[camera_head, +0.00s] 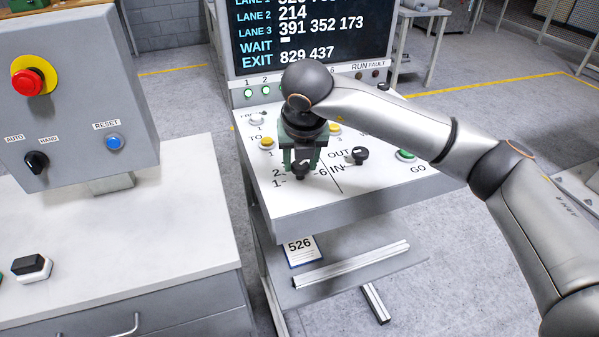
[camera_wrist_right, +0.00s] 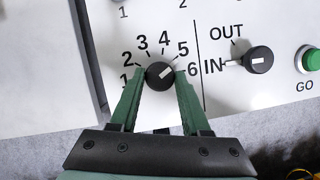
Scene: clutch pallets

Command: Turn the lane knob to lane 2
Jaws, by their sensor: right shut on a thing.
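The lane knob (camera_wrist_right: 160,76) is black and round with a white mark, in the middle of the right wrist view. Numbers 1 to 6 ring it. Its mark points up and right, toward the side of 5 and 6; I cannot tell exactly which. My right gripper (camera_wrist_right: 159,84) has its green fingers on both sides of the knob, shut on it. In the head view, my right gripper (camera_head: 301,160) reaches down onto the sloped panel (camera_head: 370,184) and partly hides the knob and its numbers. My left gripper is not in view.
An IN/OUT knob (camera_head: 357,155) stands close right of the lane knob, with a green GO button (camera_head: 406,156) beyond. Yellow buttons (camera_head: 267,143) sit behind. A display (camera_head: 310,35) rises at the back. A control box (camera_head: 75,100) with a red button stands left.

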